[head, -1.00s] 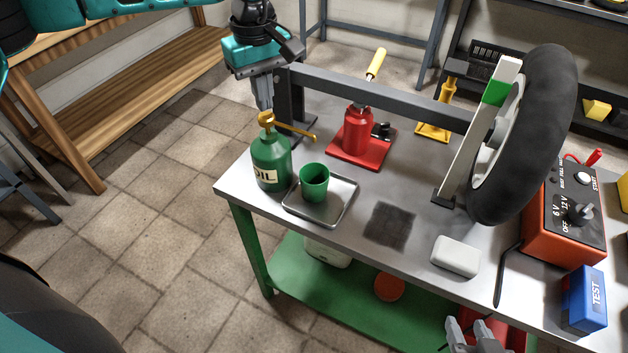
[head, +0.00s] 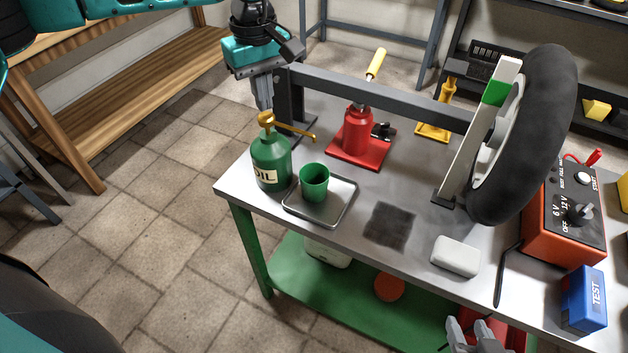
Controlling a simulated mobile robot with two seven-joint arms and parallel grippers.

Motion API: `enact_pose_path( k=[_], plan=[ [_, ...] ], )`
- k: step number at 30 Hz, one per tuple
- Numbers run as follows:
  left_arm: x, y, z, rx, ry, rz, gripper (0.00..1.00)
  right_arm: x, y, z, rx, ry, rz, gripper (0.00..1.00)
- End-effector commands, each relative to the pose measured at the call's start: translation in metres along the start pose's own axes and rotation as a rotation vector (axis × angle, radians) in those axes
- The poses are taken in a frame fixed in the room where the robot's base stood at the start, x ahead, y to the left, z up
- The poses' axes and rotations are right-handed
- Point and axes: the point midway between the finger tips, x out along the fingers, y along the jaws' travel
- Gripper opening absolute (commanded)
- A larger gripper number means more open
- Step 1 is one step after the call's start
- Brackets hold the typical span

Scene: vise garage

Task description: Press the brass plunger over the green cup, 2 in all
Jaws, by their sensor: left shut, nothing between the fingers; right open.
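A green oil can (head: 271,163) with a brass plunger (head: 266,119) and a thin brass spout (head: 299,132) stands upright at the left end of the bench. The spout points right, above the green cup (head: 314,182). The cup stands upright on a grey metal tray (head: 320,212); its contents are too dark to tell. My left gripper (head: 265,107) is shut, pointing down, with its fingertips right at the top of the brass plunger. I cannot tell whether they touch. My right gripper (head: 472,338) is open and empty at the bottom edge of the view, in front of the bench.
A red bottle jack (head: 356,131) stands behind the tray. A wheel on a stand (head: 520,135) and an orange charger (head: 566,225) fill the right. A white block (head: 456,256) and a dark patch (head: 389,226) lie on the bench (head: 350,248). A grey beam runs behind.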

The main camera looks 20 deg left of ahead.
Motion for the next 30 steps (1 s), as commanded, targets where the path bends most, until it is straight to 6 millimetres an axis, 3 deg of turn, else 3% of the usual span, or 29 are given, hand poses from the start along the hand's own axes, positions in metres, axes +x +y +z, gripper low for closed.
enact_pose_path(
  k=[11,30],
  plan=[
    [0.001,0.0,0.0,0.0,0.0,0.0,0.0,0.001,0.002,0.0,-0.008,0.0,0.0,0.43],
    [0.023,0.0,0.0,-0.001,0.0,-0.001,0.0,0.008,0.0,0.013,-0.002,-0.003,-0.001,0.43]
  ],
)
